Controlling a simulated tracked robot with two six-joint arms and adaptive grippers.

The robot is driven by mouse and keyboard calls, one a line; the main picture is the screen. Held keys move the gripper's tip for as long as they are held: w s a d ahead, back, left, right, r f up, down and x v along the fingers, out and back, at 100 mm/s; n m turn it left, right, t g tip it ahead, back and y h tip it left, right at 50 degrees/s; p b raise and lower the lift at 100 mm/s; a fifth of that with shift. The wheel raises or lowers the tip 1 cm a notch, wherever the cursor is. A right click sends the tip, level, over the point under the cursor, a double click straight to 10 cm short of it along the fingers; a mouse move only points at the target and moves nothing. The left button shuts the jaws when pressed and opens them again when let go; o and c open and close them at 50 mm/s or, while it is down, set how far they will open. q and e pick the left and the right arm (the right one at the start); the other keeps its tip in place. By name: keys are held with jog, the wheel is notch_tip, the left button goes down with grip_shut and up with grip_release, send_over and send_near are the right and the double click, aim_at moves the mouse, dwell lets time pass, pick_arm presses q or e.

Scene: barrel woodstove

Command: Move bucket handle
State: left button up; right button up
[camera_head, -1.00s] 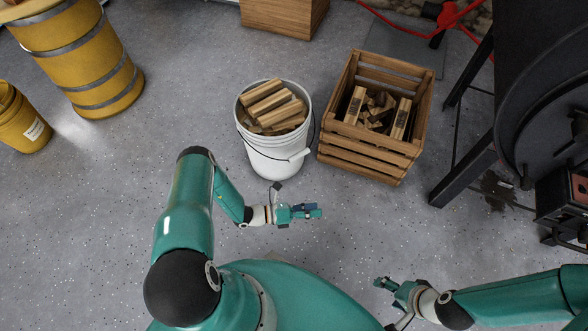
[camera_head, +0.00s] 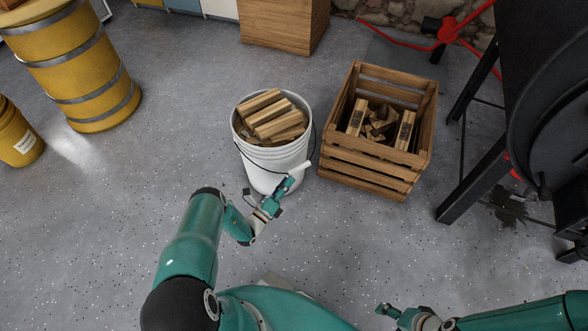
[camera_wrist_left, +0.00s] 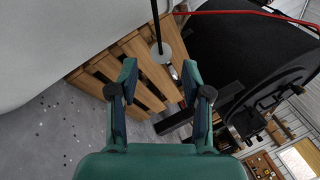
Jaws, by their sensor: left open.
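A white bucket (camera_head: 268,172) filled with split wood stands upright on the floor in the head view. Its handle, a thin dark wire with a white grip (camera_head: 302,167), hangs down at the bucket's right front side. My left gripper (camera_head: 284,187) is close to the bucket's lower front, just below the grip in the picture. In the left wrist view, the open, empty left gripper (camera_wrist_left: 159,74) has the handle's pale grip (camera_wrist_left: 168,52) beyond and between its fingertips. The bucket wall (camera_wrist_left: 60,40) fills the upper left there. My right gripper (camera_head: 388,311) is at the bottom; its jaw state is unclear.
A wooden crate (camera_head: 368,170) holding wood pieces stands close to the bucket's right. The dark stove (camera_head: 550,110) with black legs is at far right. A yellow barrel (camera_head: 75,65) and yellow bucket (camera_head: 20,140) stand left. Floor left of the bucket is clear.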

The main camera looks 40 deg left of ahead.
aim_at(296, 170)
pick_arm(q)
jog(key=x, duration=0.6)
jog(key=shift+b, duration=0.4)
jog(key=shift+c, duration=0.2)
grip_shut()
